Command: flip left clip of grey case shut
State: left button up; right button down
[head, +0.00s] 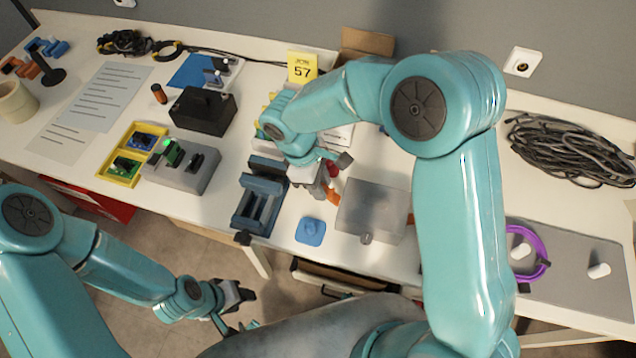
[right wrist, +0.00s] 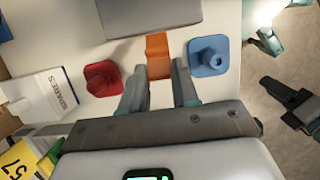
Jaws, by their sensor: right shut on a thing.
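The grey case (head: 372,210) stands near the front edge of the table, right of the middle, with a small grey knob-like part at its front. Its left clip (head: 332,196) is orange and sticks out from the left side of the case. In the right wrist view the clip (right wrist: 158,52) lies between the fingertips, with the case (right wrist: 150,16) beyond it. An orange bit of the right clip (head: 410,218) shows at the other side, partly hidden by my arm. My left gripper (head: 238,308) is open and empty, off the table's front.
A blue knobbed piece (right wrist: 208,56) and a red knobbed piece (right wrist: 102,78) flank the clip. A dark blue rack (head: 258,202) stands left of it. A grey device (head: 182,170), a black box (head: 202,110) and coiled cables (head: 570,150) lie farther off.

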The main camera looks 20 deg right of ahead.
aim_at(334, 193)
jog(key=d+t+y+b, duration=0.1)
jog(key=s+r+t+y+b, duration=0.1)
jog(key=shift+d+y, duration=0.3)
jog(key=shift+d, duration=0.05)
jog(key=shift+s+d+r+t+y+b, duration=0.1)
jog(key=shift+s+d+t+y+b, duration=0.1)
jog(key=shift+d+t+y+b, duration=0.25)
jog(key=shift+s+d+r+t+y+b, duration=0.1)
jog(key=shift+s+d+t+y+b, duration=0.15)
jog(key=shift+y+b, duration=0.35)
jog(key=y+b, duration=0.1)
jog(key=d+t+y+b, duration=0.1)
jog(key=shift+s+b, duration=0.3)
jog(key=shift+s, duration=0.05)
jog(key=shift+s+d+r+t+y+b, duration=0.15)
jog(key=shift+d+t+y+b, duration=0.1)
jog(key=shift+t+y+b, duration=0.25)
jog(key=c, duration=0.8)
grip_release()
jog(key=shift+s, duration=0.1)
jog(key=shift+c, duration=0.2)
